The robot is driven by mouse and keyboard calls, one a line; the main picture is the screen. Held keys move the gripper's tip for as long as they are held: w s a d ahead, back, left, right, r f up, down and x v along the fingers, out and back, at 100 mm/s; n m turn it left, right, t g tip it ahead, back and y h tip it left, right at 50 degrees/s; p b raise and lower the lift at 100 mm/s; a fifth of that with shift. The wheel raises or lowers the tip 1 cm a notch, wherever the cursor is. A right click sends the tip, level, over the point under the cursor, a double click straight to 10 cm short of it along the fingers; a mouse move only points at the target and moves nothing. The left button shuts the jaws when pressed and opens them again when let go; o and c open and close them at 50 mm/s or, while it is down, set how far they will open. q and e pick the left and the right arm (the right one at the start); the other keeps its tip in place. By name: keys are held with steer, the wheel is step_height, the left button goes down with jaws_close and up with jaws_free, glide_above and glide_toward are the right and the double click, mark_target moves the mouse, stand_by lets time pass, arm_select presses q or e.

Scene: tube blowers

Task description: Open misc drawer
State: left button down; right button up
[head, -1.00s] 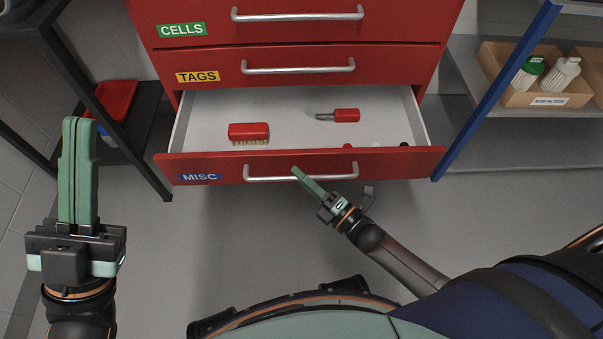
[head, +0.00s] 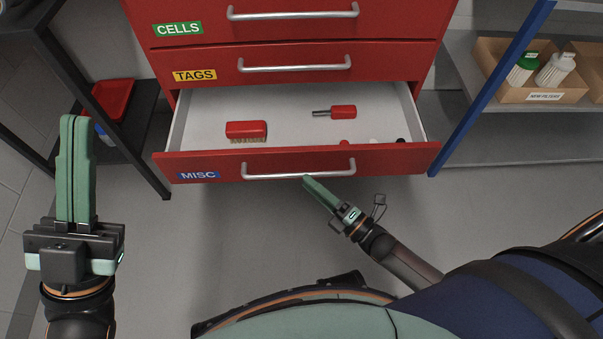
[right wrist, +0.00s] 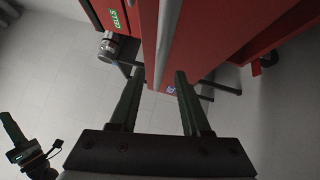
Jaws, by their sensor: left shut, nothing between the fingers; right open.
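The misc drawer (head: 395,160) of the red cabinet stands pulled out in the head view, with a blue MISC label (head: 198,175) and a silver bar handle (head: 300,170). Inside lie a red brush (head: 246,130), a red-handled tool (head: 340,112) and small items near the front right. My left gripper (head: 73,120) is shut and empty at the left, away from the cabinet.
The closed TAGS drawer (head: 385,60) and CELLS drawer (head: 395,22) are above. A dark table frame (head: 95,105) with a red bin (head: 112,98) stands left. A shelf with a blue post (head: 490,90) and a cardboard box (head: 510,90) stands right. Floor before the drawer is clear.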

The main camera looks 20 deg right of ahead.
steer(key=v, duration=0.8)
steer(key=shift+p, duration=0.35)
steer(key=shift+r, duration=0.1)
